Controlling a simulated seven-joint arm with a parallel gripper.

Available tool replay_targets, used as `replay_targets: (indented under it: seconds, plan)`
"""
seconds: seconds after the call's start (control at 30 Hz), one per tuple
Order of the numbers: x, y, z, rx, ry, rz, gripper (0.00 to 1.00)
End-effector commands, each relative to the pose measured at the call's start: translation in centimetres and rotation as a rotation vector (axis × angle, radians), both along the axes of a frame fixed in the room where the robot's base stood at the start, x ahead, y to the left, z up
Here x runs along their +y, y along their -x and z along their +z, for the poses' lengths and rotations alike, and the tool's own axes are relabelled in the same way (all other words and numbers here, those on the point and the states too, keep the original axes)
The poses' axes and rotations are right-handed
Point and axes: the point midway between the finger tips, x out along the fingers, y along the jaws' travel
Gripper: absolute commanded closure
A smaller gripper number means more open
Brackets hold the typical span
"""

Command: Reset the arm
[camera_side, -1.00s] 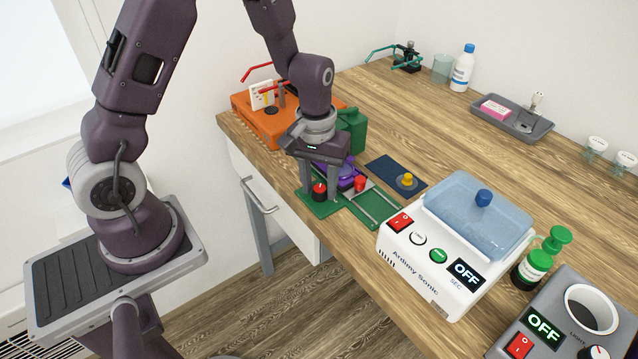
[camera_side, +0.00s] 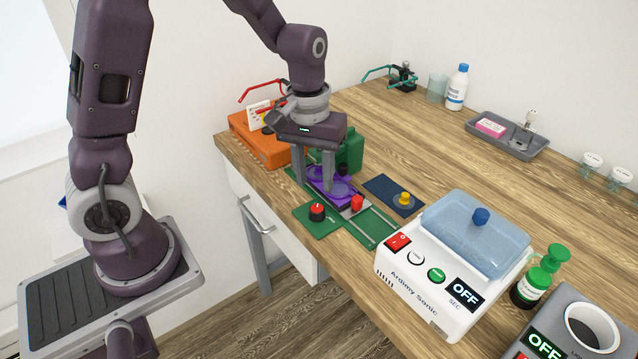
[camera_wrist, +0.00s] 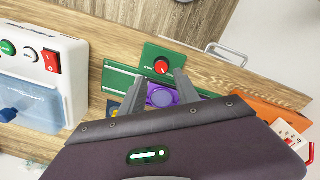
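My gripper (camera_side: 314,181) is in the side view over the green rail device at the near edge of the bench. Its two grey fingers are apart, with nothing seen held between them. In the wrist view the fingers (camera_wrist: 160,78) also stand apart. A purple carriage (camera_side: 337,189) sits on the green rail base (camera_side: 374,226), just below or behind the fingertips; I cannot tell whether they touch it. In the wrist view the purple carriage (camera_wrist: 161,97) shows between the fingers. A red knob button (camera_side: 317,210) on a green plate stands in front of the gripper.
A dark blue pad (camera_side: 383,190) with a yellow knob lies to the right. A white ultrasonic bath (camera_side: 420,290) reads OFF. The bench behind is mostly clear.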

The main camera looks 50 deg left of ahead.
Motion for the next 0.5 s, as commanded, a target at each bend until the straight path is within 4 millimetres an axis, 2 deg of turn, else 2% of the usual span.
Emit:
replay_targets:
  seconds: [0.07,0.13,0.2,0.3,0.4,0.5]
  plan:
    - [-0.7,1.0,3.1,-0.057,0.010,-0.051,0.62]
    - [-1.5,3.0,6.8,-0.130,0.012,-0.129,0.62]
    - [-2.2,5.9,10.2,-0.208,0.000,-0.222,0.62]
    - [-2.9,10.4,13.4,-0.312,-0.045,-0.348,0.62]
    - [-3.0,14.2,14.8,-0.390,-0.104,-0.444,0.62]
    - [-2.9,16.5,15.1,-0.436,-0.152,-0.500,0.62]
